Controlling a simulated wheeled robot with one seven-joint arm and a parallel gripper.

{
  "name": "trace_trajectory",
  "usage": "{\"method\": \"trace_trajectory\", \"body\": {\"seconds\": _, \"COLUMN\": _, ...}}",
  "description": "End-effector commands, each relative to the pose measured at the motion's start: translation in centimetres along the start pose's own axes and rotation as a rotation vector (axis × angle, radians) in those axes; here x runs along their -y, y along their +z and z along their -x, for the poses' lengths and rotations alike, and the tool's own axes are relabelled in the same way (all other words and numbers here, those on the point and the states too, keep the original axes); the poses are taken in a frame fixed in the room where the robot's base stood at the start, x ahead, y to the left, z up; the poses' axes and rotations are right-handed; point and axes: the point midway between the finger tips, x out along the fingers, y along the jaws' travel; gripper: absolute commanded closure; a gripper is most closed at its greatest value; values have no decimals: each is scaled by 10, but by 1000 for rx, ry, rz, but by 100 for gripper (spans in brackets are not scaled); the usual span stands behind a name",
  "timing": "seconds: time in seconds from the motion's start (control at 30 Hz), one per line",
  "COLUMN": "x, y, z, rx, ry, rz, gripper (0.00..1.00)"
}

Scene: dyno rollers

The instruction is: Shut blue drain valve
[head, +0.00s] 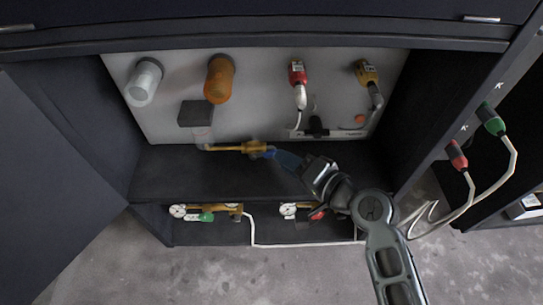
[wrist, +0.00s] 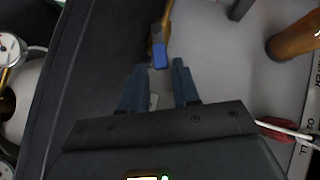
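The blue drain valve handle (wrist: 159,52) shows in the wrist view as a small blue lever on a brass fitting (wrist: 163,22). It lies just beyond my fingertips, in line with the gap between them. In the head view the brass pipe (head: 232,149) runs along the foot of the pale back panel, and its right end meets the blue tips of my gripper (head: 272,154). There the valve handle cannot be told clearly from my fingers. My gripper also shows in the wrist view (wrist: 157,78), open, with two blue fingers apart and no object seen between them.
A clear bowl (head: 144,82) and an orange cylinder (head: 219,78) hang on the panel. Gauges (head: 178,211) and a green-handled valve (head: 206,217) sit below the shelf. The dark shelf (head: 190,180) is mostly bare.

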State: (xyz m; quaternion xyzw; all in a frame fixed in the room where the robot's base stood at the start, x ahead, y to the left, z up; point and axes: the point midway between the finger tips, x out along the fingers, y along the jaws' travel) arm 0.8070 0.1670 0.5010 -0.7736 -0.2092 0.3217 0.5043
Motion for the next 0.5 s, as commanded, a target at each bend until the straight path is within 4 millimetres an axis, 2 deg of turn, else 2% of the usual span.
{"method": "trace_trajectory", "body": {"seconds": 0.03, "x": 0, "y": 1, "z": -10, "rx": 1, "ry": -4, "rz": 1, "gripper": 69}}
{"method": "trace_trajectory", "body": {"seconds": 0.2, "x": -1, "y": 1, "z": -36, "rx": 0, "ry": -2, "rz": 2, "gripper": 69}}
{"method": "trace_trajectory", "body": {"seconds": 0.33, "x": -1, "y": 0, "z": -50, "rx": -1, "ry": -1, "rz": 1, "gripper": 69}}
{"method": "trace_trajectory", "body": {"seconds": 0.5, "x": 0, "y": 0, "z": -58, "rx": -2, "ry": 0, "rz": 0, "gripper": 69}}
